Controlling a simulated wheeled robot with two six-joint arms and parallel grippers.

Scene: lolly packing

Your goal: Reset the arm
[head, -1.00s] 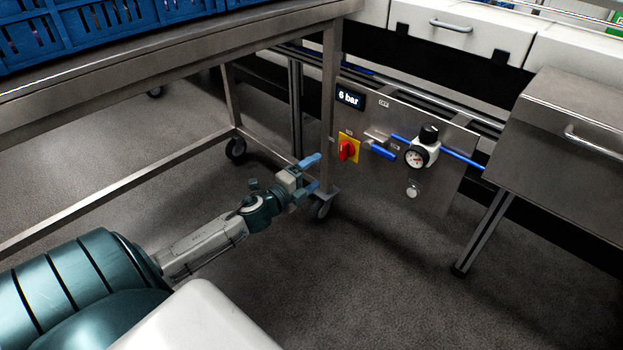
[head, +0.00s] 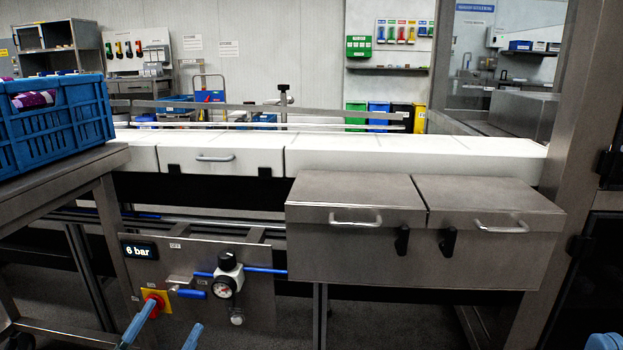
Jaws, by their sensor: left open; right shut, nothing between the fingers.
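My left gripper (head: 175,317) shows at the bottom left of the head view. Only its two blue fingers are in the picture; they stand well apart with nothing between them. One fingertip overlaps the red and yellow rotary switch (head: 152,298) in the picture; I cannot tell if they touch. A light blue tip of my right gripper (head: 604,342) shows at the bottom right edge. It is shut and empty, and the rest of it is out of the picture.
Steel lidded boxes (head: 425,240) jut out at the right. A blue crate (head: 60,135) stands on a steel table (head: 75,170) at the left. A steel post (head: 570,150) rises at the right.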

